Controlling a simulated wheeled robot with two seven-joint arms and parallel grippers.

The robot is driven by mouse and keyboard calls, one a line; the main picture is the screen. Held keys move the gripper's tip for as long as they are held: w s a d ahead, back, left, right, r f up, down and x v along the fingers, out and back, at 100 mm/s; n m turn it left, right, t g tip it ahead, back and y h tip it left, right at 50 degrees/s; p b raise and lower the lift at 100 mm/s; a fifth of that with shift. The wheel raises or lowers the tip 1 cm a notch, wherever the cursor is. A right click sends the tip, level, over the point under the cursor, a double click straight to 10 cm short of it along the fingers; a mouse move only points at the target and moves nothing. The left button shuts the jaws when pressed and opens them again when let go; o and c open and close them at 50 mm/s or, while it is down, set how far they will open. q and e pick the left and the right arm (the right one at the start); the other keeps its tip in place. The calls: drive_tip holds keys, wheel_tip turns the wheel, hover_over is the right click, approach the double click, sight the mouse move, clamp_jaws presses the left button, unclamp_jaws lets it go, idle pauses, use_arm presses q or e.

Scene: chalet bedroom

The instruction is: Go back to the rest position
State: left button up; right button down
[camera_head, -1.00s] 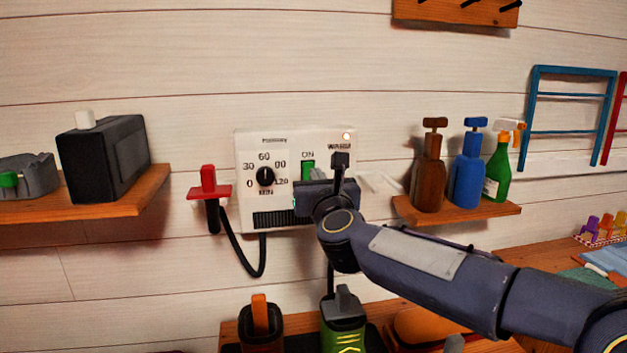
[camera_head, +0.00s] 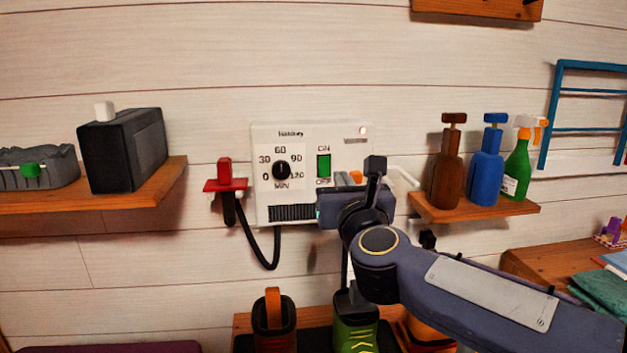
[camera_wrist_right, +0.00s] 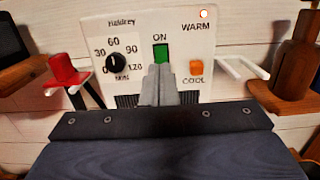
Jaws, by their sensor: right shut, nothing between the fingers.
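My right gripper (camera_head: 375,165) is in front of the lower right part of a white wall control panel (camera_head: 262,140). In the right wrist view its fingers (camera_wrist_right: 160,85) are together with nothing between them, pointing at the panel. A gap to the panel seems to show, but contact cannot be fully ruled out. The panel has a black dial (camera_head: 282,170), a green ON/OFF switch (camera_head: 324,166) and a lit lamp (camera_head: 363,130). An orange WARM/COOL switch (camera_wrist_right: 196,68) is clear in the wrist view and partly hidden in the head view. My left gripper is not in view.
A shelf with bottles (camera_head: 486,170) is right of the arm. A black box (camera_head: 125,150) stands on the left shelf. Boots (camera_head: 355,330) stand below the gripper.

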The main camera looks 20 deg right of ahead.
drive_tip(key=s+a+f+n+g+y+p, duration=0.1)
drive_tip(key=s+a+f+n+y+p, duration=0.2)
drive_tip(key=n, duration=0.7)
drive_tip(key=s+a+n+g+y+p, duration=0.25)
drive_tip(key=s+n+y+p, duration=0.2)
drive_tip(key=n, duration=0.55)
drive_tip(key=s+f+n+g+p, duration=0.4)
drive_tip(key=s+f+n+g, duration=0.5)
drive_tip(key=s+f+n, duration=0.6)
drive_tip(key=s+n+y, duration=0.1)
drive_tip(key=s+n, duration=0.1)
drive_tip(key=s, duration=0.1)
drive_tip(key=shift+a, duration=0.3)
